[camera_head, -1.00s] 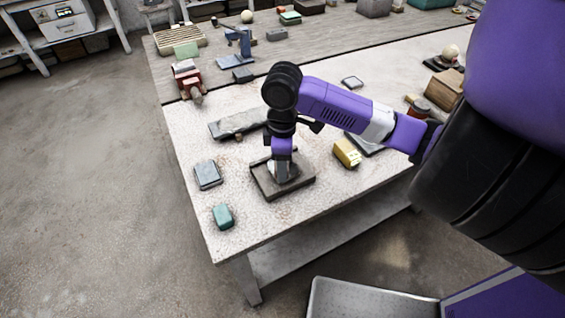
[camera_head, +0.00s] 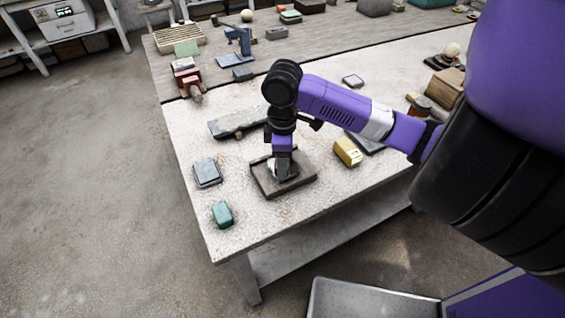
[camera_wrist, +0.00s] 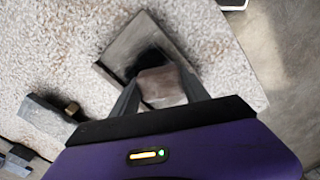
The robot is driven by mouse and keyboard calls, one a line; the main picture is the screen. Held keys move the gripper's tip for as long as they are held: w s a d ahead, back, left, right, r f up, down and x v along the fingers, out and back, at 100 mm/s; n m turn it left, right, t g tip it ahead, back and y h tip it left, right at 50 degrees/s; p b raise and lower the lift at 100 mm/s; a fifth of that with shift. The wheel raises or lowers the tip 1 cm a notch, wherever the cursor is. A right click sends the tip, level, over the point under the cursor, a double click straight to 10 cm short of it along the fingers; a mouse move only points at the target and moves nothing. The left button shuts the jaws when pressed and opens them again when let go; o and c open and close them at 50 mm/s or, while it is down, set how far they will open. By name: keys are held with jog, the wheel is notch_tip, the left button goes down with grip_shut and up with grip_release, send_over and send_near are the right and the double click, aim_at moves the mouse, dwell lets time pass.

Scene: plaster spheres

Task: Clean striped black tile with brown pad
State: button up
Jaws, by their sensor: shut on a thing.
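A dark square tile (camera_head: 300,185) with a raised edge lies flat near the table's front left. It also shows in the wrist view (camera_wrist: 122,50), greyish brown with a black smear or shadow beside the pad; I cannot make out clear stripes. My gripper (camera_head: 283,172) points down over the middle of the tile. In the wrist view my gripper (camera_wrist: 160,98) is shut on a brown pad (camera_wrist: 163,84), one finger on each side. The pad is at the tile's surface and seems to touch it; its underside is hidden.
A yellow block (camera_head: 347,152) is right of the tile. A grey-blue block (camera_head: 207,173) and a teal block (camera_head: 222,214) are left of it. A long grey slab (camera_head: 235,123) lies behind. Bare white tabletop (camera_head: 270,220) is free in front, up to the table edge.

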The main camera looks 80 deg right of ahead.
jog(key=shift+d+f, duration=0.15)
jog(key=shift+d, duration=0.2)
jog(key=shift+s+a, duration=0.15)
jog(key=shift+a, duration=0.75)
jog(key=shift+s+a, duration=0.15)
jog(key=shift+a, duration=0.75)
jog(key=shift+w+d, duration=0.2)
jog(key=shift+d, duration=0.75)
jog(key=shift+w+d, duration=0.15)
jog(key=shift+d, duration=0.75)
jog(key=shift+b, duration=0.3)
jog(key=shift+a, duration=0.15)
jog(key=shift+s+a, duration=0.15)
jog(key=shift+a, duration=0.5)
jog(key=shift+s+a, duration=0.2)
jog(key=shift+a, duration=0.85)
